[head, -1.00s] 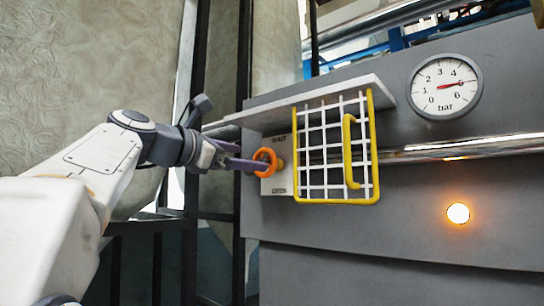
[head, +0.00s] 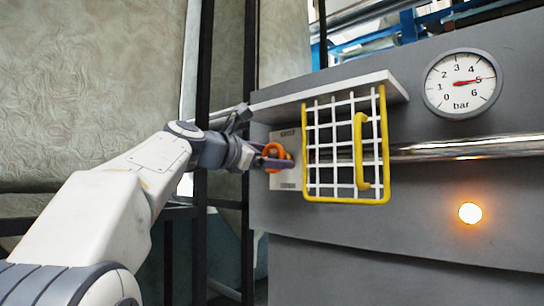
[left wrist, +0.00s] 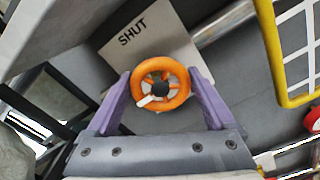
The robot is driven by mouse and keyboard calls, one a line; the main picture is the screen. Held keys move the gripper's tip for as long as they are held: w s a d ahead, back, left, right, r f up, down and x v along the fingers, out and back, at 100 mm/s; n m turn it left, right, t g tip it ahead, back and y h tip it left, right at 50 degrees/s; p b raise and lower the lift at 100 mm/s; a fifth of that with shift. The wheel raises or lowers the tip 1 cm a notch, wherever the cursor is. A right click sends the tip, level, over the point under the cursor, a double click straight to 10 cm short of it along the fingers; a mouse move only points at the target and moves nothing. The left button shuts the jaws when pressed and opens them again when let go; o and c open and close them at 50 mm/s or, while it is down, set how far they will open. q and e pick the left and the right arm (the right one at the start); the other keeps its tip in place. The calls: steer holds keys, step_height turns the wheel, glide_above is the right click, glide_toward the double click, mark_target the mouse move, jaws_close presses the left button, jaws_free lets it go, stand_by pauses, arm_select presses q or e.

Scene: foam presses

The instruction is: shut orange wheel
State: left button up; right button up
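The orange wheel (head: 272,152) sits on a pale plate (head: 286,176) at the left end of the grey press. In the left wrist view the wheel (left wrist: 137,97) is a ring with spokes, a dark hub and a white mark low on its left side. The plate (left wrist: 133,52) reads SHUT above it. My left gripper (left wrist: 160,78) has one purple finger on each side of the wheel, close against the rim; whether they press on it I cannot tell. In the head view a finger partly covers the wheel. My right gripper is out of view.
A white grid guard with a yellow frame (head: 347,199) stands just right of the wheel. A pale shelf (head: 340,89) juts out above. The dial (head: 462,83) points near 5 bar, and an orange lamp (head: 470,213) glows. A dark post (head: 203,60) stands left.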

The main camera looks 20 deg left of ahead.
arm_select(q)
steer(key=shift+m, duration=0.4)
steer(key=m+b, duration=0.2)
steer(key=m, duration=0.2)
steer(key=shift+f, duration=0.15)
steer(key=m+b, duration=0.1)
steer(key=m, duration=0.3)
steer(key=shift+d+f, duration=0.1)
steer(key=m+b, duration=0.2)
steer(key=m, duration=0.3)
steer(key=shift+f, duration=0.15)
steer(key=m+b, duration=0.1)
steer(key=m, duration=0.3)
steer(key=shift+f+m, duration=0.1)
steer(key=shift+m, duration=0.3)
steer(key=o, duration=1.1)
steer(key=shift+s, duration=0.15)
